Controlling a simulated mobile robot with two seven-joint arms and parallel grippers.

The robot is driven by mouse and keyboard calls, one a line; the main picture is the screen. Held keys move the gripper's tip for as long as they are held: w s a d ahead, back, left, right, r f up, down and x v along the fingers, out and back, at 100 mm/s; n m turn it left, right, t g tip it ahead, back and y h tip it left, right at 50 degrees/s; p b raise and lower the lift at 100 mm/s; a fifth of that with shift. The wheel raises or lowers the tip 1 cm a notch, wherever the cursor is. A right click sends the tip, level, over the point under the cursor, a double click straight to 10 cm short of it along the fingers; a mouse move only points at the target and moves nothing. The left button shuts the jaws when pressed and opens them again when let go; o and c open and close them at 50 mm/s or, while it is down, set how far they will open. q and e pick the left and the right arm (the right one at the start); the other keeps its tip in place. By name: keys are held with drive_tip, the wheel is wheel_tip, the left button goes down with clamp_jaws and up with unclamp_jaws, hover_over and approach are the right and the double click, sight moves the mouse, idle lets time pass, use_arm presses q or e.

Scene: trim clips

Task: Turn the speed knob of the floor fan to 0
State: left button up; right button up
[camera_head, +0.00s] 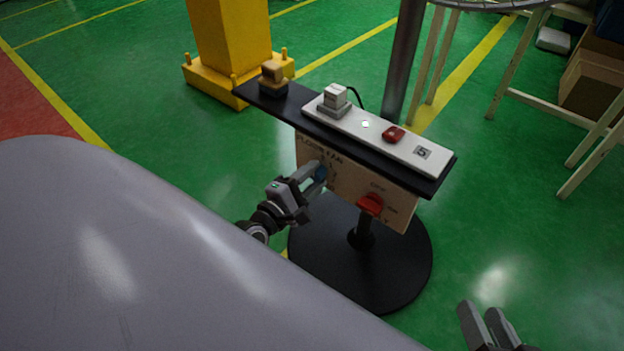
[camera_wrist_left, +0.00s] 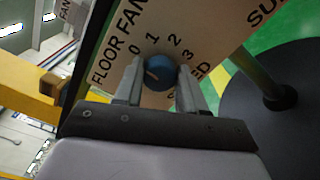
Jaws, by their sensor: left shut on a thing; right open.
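The floor fan's speed knob is a round blue knob (camera_wrist_left: 161,71) on a beige panel (camera_wrist_left: 208,30) marked FLOOR FAN, with 0, 1, 2 and 3 around the knob. A pale pointer mark shows on the knob's left part, on the side of the 0; its exact direction is hard to tell. My left gripper (camera_wrist_left: 157,85) is shut on the knob, one finger on each side. In the head view the knob (camera_head: 320,174) is partly hidden by my left gripper (camera_head: 316,176). My right gripper (camera_head: 488,322) is open and empty at the lower right, away from the panel.
A red switch (camera_head: 370,204) marked OFF sits on the same panel, right of the knob. Above is a black shelf (camera_head: 436,186) with a white power strip (camera_head: 395,146). The stand has a round black base (camera_head: 400,265). A yellow post (camera_head: 232,40) stands behind.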

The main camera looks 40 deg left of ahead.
use_arm(q)
drive_tip(key=shift+n, duration=0.3)
use_arm(e)
drive_tip(key=shift+w+a, duration=0.1)
use_arm(q)
drive_tip(key=shift+n, duration=0.3)
use_arm(e)
drive_tip(key=shift+f, duration=0.1)
use_arm(q)
drive_tip(key=o, duration=1.1)
drive_tip(key=shift+c, duration=0.2)
drive_tip(key=s+p, duration=0.1)
drive_tip(key=s, duration=0.6)
drive_tip(key=shift+a, duration=0.3)
use_arm(e)
drive_tip(key=shift+d+f+h, duration=0.15)
drive_tip(key=shift+d+h, duration=0.25)
drive_tip(key=shift+d, duration=0.25)
